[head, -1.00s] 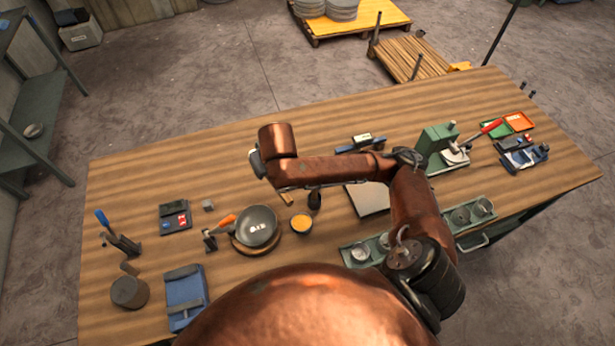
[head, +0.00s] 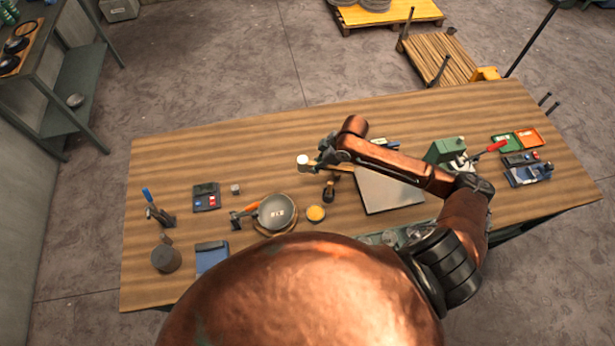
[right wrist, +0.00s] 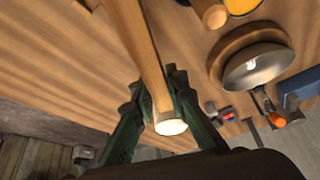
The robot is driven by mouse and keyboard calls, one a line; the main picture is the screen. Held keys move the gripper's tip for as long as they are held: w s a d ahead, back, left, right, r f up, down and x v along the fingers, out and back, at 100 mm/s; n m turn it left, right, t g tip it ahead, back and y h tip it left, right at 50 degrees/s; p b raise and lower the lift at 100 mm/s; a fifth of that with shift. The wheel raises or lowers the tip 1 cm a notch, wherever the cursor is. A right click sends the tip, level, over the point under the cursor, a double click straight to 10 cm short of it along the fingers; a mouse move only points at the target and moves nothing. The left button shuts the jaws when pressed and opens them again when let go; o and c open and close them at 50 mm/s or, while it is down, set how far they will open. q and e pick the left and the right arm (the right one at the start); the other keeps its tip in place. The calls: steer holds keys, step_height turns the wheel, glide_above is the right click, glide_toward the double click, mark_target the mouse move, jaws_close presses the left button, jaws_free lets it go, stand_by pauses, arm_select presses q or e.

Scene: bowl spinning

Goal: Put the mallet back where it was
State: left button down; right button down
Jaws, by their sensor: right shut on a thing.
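My right gripper (head: 320,161) is above the middle of the workbench. It is shut on the wooden mallet (head: 303,162), whose pale round end shows left of the fingers. In the right wrist view the mallet's shaft (right wrist: 143,55) runs between the two dark green fingers (right wrist: 160,108), its pale end close to the camera. The mallet looks clear of the tabletop; its far end is cut off in that view. A grey metal bowl (head: 276,211) sits on a round wooden base, and also shows in the right wrist view (right wrist: 258,68). My left gripper is not in view.
A small yellow-filled dish (head: 316,213) and a dark upright piece (head: 329,188) stand right of the bowl. A flat grey plate (head: 388,192) lies under my right arm. A green press (head: 447,152) stands further right. The tabletop (head: 230,150) behind the bowl is clear.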

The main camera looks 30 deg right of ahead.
step_height(320, 180, down, 4)
steer(key=shift+a+f, duration=0.1)
steer(key=shift+f, duration=0.4)
step_height(320, 180, down, 3)
steer(key=shift+f+p, duration=0.1)
steer(key=shift+p, duration=0.4)
steer(key=shift+f, duration=0.15)
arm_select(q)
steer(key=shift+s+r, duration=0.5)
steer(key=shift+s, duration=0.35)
arm_select(e)
steer(key=c, duration=1.9)
jaws_free()
steer(key=shift+f, duration=0.15)
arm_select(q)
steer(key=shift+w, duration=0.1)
